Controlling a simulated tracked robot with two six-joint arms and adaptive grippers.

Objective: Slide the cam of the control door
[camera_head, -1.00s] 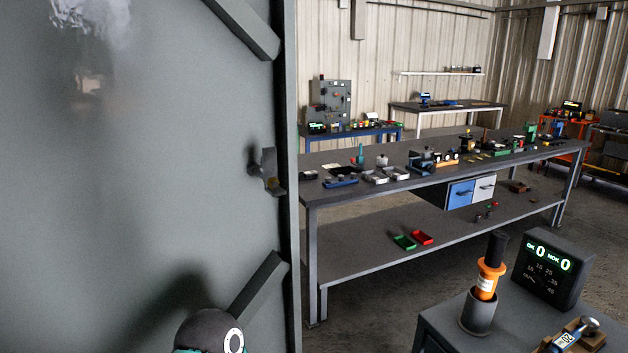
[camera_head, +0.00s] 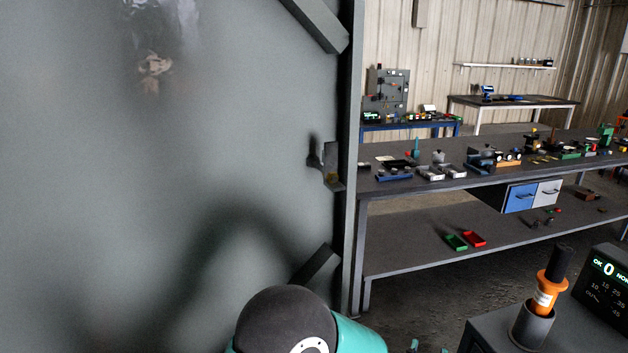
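A large grey door panel (camera_head: 200,180) fills the left half of the head view. The cam (camera_head: 332,166), a small dark bracket-like piece with a yellowish spot, sits on the door near its right edge. Part of my own arm, a dark rounded joint with teal, is at the bottom centre, in front of the door and below the cam. Neither gripper can be made out clearly; small teal tips show at the bottom edge right of the arm, too little to read.
A long dark workbench (camera_head: 450,187) with several small parts stands behind and right of the door. At the lower right, an orange tool (camera_head: 548,284) stands in a holder near a black counter display (camera_head: 603,285). Diagonal grey braces (camera_head: 318,25) cross the door's corners.

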